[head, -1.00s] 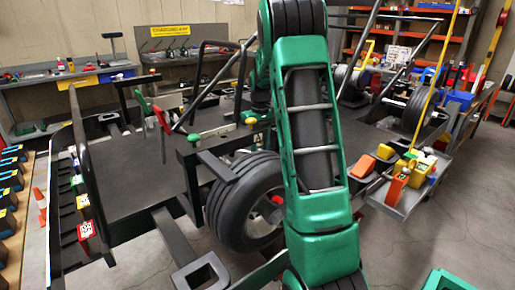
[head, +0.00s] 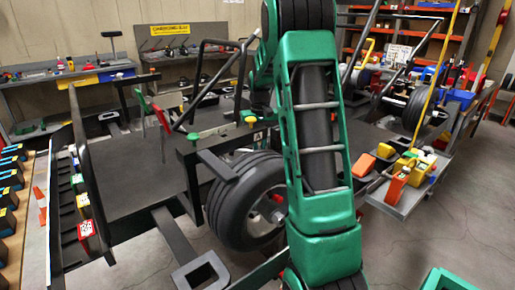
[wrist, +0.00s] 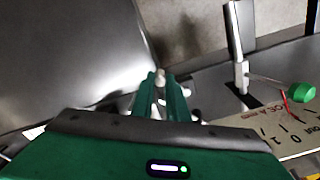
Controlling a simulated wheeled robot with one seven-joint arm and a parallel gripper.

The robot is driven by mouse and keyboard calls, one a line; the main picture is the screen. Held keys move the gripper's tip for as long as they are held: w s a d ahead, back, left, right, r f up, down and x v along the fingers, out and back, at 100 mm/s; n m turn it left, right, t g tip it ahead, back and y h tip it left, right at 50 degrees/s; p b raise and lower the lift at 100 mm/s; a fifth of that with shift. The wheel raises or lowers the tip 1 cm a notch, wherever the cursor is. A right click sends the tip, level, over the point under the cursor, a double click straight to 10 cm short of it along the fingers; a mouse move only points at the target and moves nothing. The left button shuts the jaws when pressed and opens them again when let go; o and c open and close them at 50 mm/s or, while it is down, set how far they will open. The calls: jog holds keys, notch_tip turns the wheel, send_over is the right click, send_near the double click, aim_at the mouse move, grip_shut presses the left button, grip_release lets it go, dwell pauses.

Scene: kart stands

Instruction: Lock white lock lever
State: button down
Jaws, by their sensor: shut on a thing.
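In the wrist view, my gripper's green fingers (wrist: 164,98) are shut on a pale, round-tipped piece (wrist: 160,77), which looks like the end of a white lever. Most of that piece is hidden between the fingers. In the head view my own green arm covers my gripper and the levers.
A green knob (wrist: 301,92) and a marked scale plate (wrist: 285,130) are right of my gripper. A tool tray (head: 405,203) stands right of my arm.

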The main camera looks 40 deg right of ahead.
jog(key=shift+s+a+r+m, duration=0.1)
jog(key=shift+a+m, duration=0.5)
jog(key=shift+m, duration=0.6)
jog(key=shift+s+a+f+m, duration=0.15)
jog(key=shift+a+m, duration=0.5)
jog(key=shift+m, duration=0.55)
jog(key=shift+s+a+r+m, duration=0.15)
jog(key=shift+a+m, duration=0.45)
jog(key=shift+m, duration=0.6)
jog(key=shift+w+a, duration=0.1)
jog(key=c, duration=1.7)
grip_release()
notch_tip(320, 180, up, 11)
jog(key=shift+f, duration=0.15)
